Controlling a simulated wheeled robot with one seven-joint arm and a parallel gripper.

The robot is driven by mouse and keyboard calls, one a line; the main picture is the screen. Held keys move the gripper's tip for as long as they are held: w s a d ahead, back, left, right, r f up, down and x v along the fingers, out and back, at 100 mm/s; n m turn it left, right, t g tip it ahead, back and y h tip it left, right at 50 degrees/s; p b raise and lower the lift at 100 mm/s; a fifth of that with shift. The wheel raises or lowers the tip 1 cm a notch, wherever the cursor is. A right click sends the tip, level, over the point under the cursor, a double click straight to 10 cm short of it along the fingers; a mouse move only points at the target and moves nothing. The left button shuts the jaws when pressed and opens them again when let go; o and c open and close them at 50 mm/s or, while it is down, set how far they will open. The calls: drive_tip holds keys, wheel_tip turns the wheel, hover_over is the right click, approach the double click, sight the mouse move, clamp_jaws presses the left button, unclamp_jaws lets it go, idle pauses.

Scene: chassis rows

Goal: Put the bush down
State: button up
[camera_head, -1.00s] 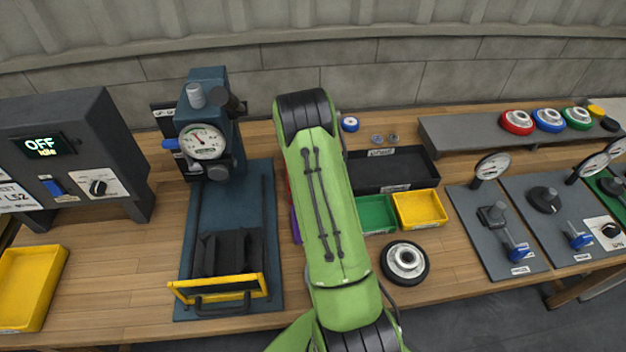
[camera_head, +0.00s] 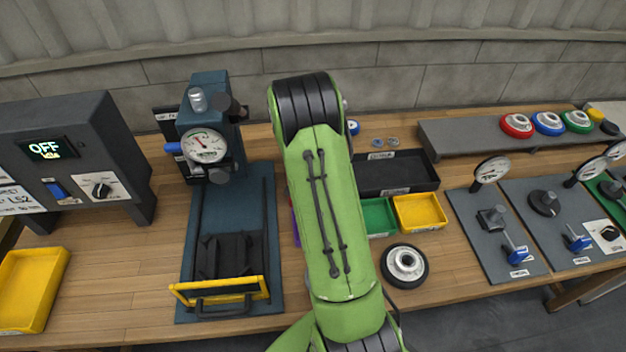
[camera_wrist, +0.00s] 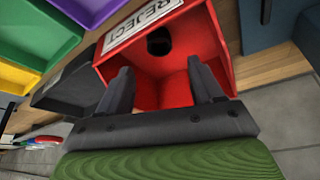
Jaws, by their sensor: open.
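In the wrist view my gripper (camera_wrist: 161,80) is open, its two dark fingers apart with nothing between them. It points into a red bin (camera_wrist: 222,45) labelled REJECT. A small dark round thing (camera_wrist: 158,42) shows inside the bin, beyond the fingertips; it may be the bush, but I cannot tell its details. In the head view my green arm hides the gripper and nearly all of the red bin.
Green (camera_head: 379,218) and yellow (camera_head: 420,212) trays and a black tray (camera_head: 395,173) lie right of my arm. A black ring with a silver hub (camera_head: 405,265) lies in front of them. A blue press (camera_head: 205,130) stands left.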

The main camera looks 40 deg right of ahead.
drive_tip(key=s+a+r+n+t+y, duration=0.1)
drive_tip(key=s+a+r+n, duration=0.15)
drive_tip(key=a+r, duration=0.65)
drive_tip(key=s+a+r+n+t+y, duration=0.15)
drive_tip(key=s+a+r, duration=0.25)
drive_tip(key=a+r, duration=0.5)
drive_tip(key=s+a+r+n, duration=0.3)
drive_tip(key=s+a, duration=0.1)
drive_tip(key=s, duration=0.4)
drive_tip(key=s+a+r+n+y, duration=0.1)
drive_tip(key=s+a+r+n, duration=0.2)
drive_tip(key=s, duration=0.5)
drive_tip(key=shift+s+a+n, duration=0.25)
drive_tip(key=shift+a+n, duration=0.35)
drive_tip(key=shift+n, duration=0.1)
drive_tip(key=shift+t, duration=0.25)
